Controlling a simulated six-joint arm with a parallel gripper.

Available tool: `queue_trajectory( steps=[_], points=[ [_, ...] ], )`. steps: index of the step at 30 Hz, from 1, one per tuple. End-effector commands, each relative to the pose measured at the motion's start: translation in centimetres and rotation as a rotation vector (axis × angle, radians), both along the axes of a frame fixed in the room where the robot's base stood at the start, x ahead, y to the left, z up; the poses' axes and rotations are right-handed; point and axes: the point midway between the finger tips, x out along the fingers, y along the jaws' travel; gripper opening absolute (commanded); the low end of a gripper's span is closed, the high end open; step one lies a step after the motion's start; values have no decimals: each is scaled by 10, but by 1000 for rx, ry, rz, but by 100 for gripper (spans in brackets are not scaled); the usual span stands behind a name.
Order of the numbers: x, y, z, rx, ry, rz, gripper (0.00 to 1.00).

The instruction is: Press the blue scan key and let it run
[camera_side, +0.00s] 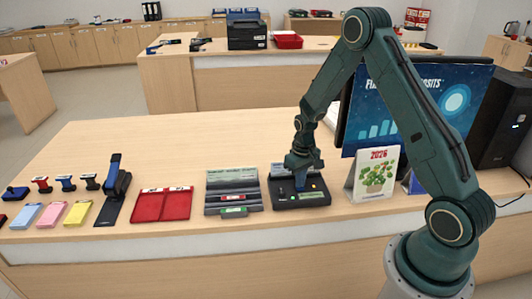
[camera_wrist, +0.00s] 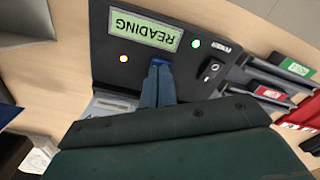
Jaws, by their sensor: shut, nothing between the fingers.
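The dark scanner (camera_side: 300,200) stands on the counter and fills much of the wrist view (camera_wrist: 110,75). Its green display (camera_wrist: 146,30) shows READING, upside down in the wrist view. A green light (camera_wrist: 195,43) and an orange light (camera_wrist: 124,58) are lit on its top. My gripper (camera_wrist: 159,66) has its blue fingers together, pointing down onto the scanner between the two lights. It also shows in the side view (camera_side: 300,187). A bit of brighter blue, seemingly the scan key (camera_wrist: 160,61), shows at the fingertips, which mostly cover it. Whether it is pressed down is hidden.
A calendar (camera_side: 374,174) and monitor (camera_side: 415,105) stand to the right.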

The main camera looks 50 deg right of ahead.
Motion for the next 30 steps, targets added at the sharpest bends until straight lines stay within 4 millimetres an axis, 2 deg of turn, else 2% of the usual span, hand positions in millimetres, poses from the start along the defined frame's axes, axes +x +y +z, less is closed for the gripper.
queue_trajectory(
  steps=[30],
  points=[
    [0,0,53,0,-1,0,0]
  ],
)
